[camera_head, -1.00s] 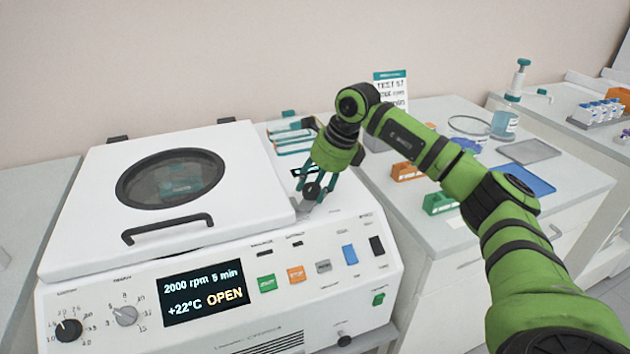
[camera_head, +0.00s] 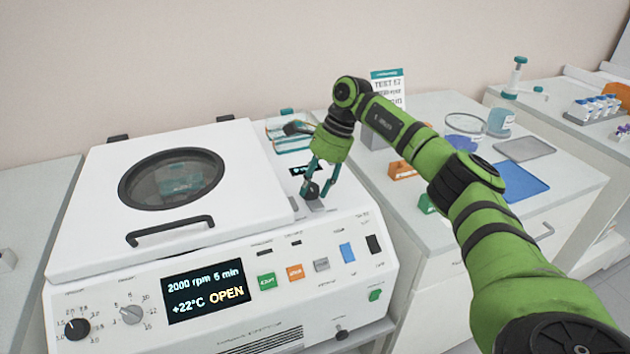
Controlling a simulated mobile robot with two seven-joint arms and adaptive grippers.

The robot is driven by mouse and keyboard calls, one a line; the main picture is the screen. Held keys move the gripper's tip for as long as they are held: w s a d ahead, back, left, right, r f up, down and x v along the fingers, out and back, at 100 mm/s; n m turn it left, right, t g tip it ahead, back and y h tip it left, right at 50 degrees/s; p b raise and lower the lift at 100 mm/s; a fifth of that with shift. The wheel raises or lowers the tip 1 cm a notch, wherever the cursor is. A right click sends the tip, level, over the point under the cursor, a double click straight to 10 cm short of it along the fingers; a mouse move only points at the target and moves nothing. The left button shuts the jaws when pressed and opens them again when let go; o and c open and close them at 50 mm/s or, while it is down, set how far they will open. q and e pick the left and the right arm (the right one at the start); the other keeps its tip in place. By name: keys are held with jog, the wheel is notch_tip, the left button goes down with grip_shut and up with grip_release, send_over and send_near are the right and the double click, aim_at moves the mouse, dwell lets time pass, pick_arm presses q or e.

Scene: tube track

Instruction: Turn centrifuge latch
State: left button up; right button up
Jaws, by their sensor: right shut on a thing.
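The white centrifuge (camera_head: 110,295) stands at the left with its lid (camera_head: 95,215) down. The lid has a round dark window and a black handle (camera_head: 170,231). The display (camera_head: 205,291) reads "2000 rpm 5 min, +22°C OPEN". My right gripper (camera_head: 318,194) points down at the top panel, just right of the lid, with its teal fingers shut on the dark latch knob (camera_head: 311,189). The fingers partly hide the latch. My left gripper is not in view.
A sign (camera_head: 387,88) and a teal rack (camera_head: 288,138) stand behind my right arm.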

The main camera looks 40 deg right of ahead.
jog(key=shift+w+a+r+n, duration=0.2)
jog(key=shift+a+r+n, duration=0.05)
jog(key=shift+n, duration=0.05)
jog(key=o, duration=1.1)
jog(key=shift+a+f, duration=0.15)
jog(key=shift+d, duration=0.2)
jog(key=shift+d+r, duration=0.15)
jog(key=shift+r, duration=0.2)
jog(key=v, duration=1.1)
jog(key=shift+r, duration=0.15)
